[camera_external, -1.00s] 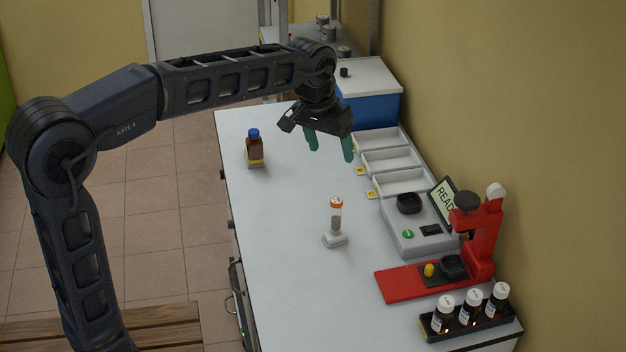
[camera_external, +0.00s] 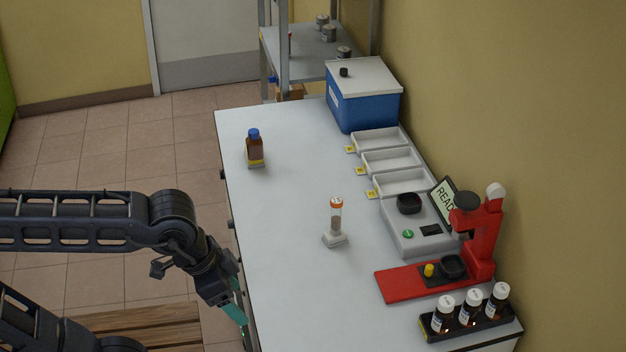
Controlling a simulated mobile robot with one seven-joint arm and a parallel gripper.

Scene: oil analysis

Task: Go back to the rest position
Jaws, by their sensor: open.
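My gripper (camera_external: 238,308) hangs at the lower left, beside the left edge of the white bench, with its teal fingers pointing down. It holds nothing that I can see, and one finger largely hides the other. My arm is folded low on the left side of the picture, clear of the things on the bench.
The white bench (camera_external: 290,200) carries an orange-capped vial (camera_external: 336,218) in a stand, a blue-capped brown bottle (camera_external: 254,148), white trays (camera_external: 390,160), a blue box (camera_external: 368,105), a grey instrument (camera_external: 415,238), a red press (camera_external: 485,240) and a bottle rack (camera_external: 440,333). A wooden slatted surface (camera_external: 165,330) lies below my arm.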

